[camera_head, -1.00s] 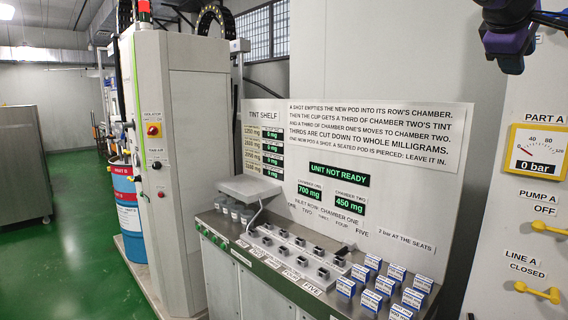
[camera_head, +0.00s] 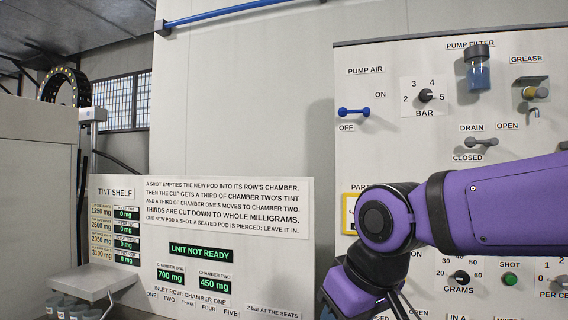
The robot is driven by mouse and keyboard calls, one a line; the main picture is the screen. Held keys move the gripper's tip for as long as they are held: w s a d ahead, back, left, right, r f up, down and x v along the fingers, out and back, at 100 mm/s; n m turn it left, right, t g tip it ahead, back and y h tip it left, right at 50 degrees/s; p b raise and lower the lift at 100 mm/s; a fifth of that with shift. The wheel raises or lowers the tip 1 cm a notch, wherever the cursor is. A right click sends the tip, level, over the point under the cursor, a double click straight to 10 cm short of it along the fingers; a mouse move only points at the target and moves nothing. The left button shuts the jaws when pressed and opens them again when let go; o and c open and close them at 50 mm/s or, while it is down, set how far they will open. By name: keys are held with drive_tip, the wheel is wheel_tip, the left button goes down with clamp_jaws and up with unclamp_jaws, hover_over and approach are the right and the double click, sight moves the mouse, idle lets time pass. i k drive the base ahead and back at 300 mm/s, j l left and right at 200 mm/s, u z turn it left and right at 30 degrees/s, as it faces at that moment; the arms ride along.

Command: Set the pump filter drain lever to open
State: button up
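The pump filter (camera_head: 478,70), a clear cylinder with a dark cap and blue contents, hangs at the upper right of the panel. Below it is the grey drain lever (camera_head: 481,143), lying nearly level between the OPEN label at its upper right and the CLOSED label at its lower left. The frame does not clearly show which setting it is at. My purple arm crosses the lower right, below the lever and apart from it in the picture. My gripper is not clearly visible; the arm runs off the bottom edge.
A blue pump air lever (camera_head: 353,112), a bar dial (camera_head: 425,95) and a grease fitting (camera_head: 535,91) are near the drain lever. My arm hides part of a yellow-framed gauge (camera_head: 348,212). A tint shelf board (camera_head: 230,255) stands left.

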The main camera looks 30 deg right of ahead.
sight(470, 142)
drive_tip(key=z, duration=1.8)
drive_tip(key=i+j+z, duration=0.1)
drive_tip(key=j+z, duration=0.15)
drive_tip(key=j, duration=0.2)
